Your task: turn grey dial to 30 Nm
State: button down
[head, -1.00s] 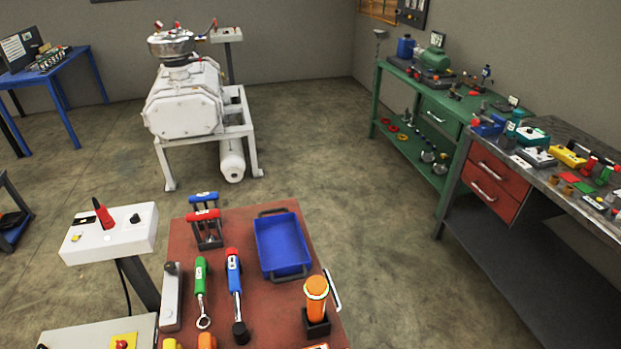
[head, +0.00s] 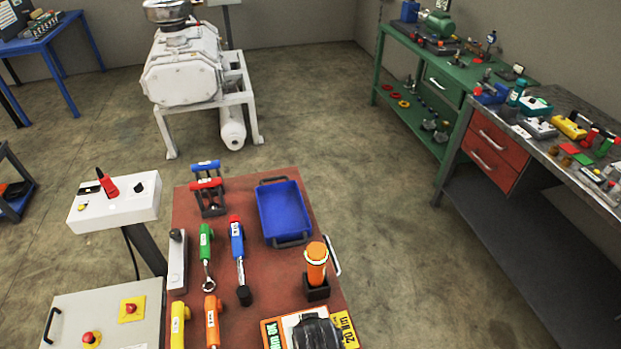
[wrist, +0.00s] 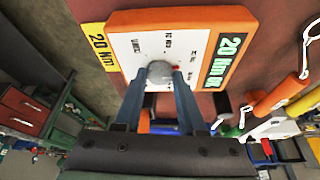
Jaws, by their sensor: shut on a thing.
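The grey dial (wrist: 158,72) sits on the white face of an orange box (wrist: 127,22) in the wrist view. My gripper (wrist: 161,75) has its two fingertips closed on either side of the dial. The small print around the dial is too blurred to read surely. A small red mark shows beside the right fingertip. The green display (wrist: 222,62) reads "20 Nm OK", and a yellow label (wrist: 100,47) reads "20 Nm". In the head view the orange box (head: 270,333) is at the bottom edge, and my dark gripper (head: 316,333) hides the dial.
The red-brown table (head: 262,275) holds a blue tray (head: 283,210), an orange-handled tool (head: 316,262) upright in a black holder, and several coloured wrenches left of the box. A grey control box (head: 100,310) with red buttons stands left of the table.

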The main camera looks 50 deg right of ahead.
jog(key=m+g, duration=0.1)
jog(key=m, duration=0.2)
jog(key=m+h, duration=0.1)
jog(key=m, duration=0.2)
jog(key=shift+w+a+g+p, duration=0.1)
jog(key=shift+w+g+p, duration=0.1)
jog(key=shift+g+p, duration=0.15)
jog(key=shift+h, duration=0.3)
jog(key=shift+c, duration=2.4)
grip_release()
jog(key=b+v, duration=0.1)
jog(key=v, duration=1.2)
jog(key=shift+w, duration=0.15)
